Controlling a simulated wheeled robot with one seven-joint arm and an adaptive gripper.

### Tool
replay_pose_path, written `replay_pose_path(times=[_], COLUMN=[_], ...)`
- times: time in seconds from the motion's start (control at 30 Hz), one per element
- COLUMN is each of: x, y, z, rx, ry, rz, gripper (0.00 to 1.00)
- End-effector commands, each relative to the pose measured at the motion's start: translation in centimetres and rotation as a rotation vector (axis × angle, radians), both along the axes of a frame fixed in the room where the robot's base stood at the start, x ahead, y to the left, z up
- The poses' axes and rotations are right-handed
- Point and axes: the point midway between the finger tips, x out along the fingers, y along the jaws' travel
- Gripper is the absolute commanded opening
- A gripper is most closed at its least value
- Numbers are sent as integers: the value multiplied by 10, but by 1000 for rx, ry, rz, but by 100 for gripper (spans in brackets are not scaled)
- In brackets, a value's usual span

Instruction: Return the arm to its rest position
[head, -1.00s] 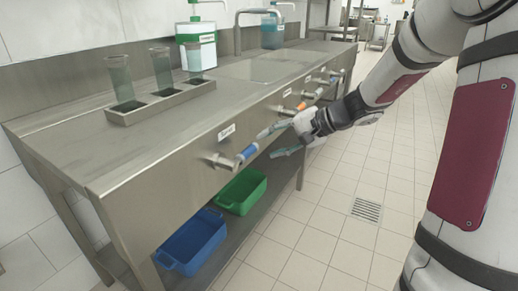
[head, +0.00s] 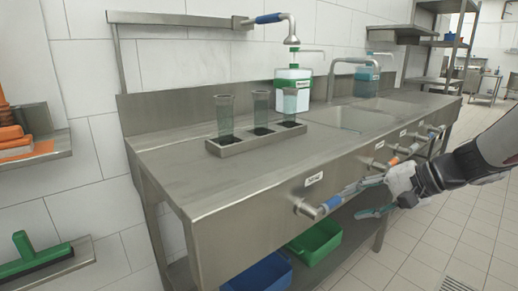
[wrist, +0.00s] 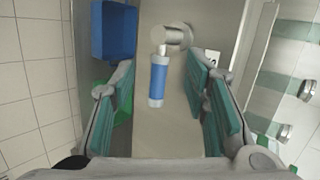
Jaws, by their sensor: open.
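My gripper (head: 357,203) is open beside the front panel of the steel counter (head: 190,178), at the right of the head view. Its teal-padded fingers point toward a blue-handled lever (head: 333,202). In the wrist view the blue handle (wrist: 158,80) shows between the spread fingers of my gripper (wrist: 160,70), with a gap on each side. I cannot tell how far ahead of the fingertips it is. The arm reaches in from the right edge.
Three glasses (head: 261,109) stand in a steel tray (head: 257,140) on the counter under a wall-mounted spout (head: 293,40). A green bin (head: 316,243) and a blue bin (head: 259,273) sit below. More levers line the panel. Open tiled floor (head: 425,240) lies right.

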Motion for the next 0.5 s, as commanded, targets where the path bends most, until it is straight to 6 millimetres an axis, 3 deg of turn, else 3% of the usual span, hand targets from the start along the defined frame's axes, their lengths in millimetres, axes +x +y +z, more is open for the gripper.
replay_pose_path(times=[0.03, 0.2, 0.33, 0.5], x=[-16, -85, -144, -219], y=[24, 82, 107, 119], z=[7, 17, 22, 24], rx=[-45, -206, -335, -509], ry=[17, 102, 158, 213], rz=[66, 269, 397, 527], gripper=[42, 42, 42, 42])
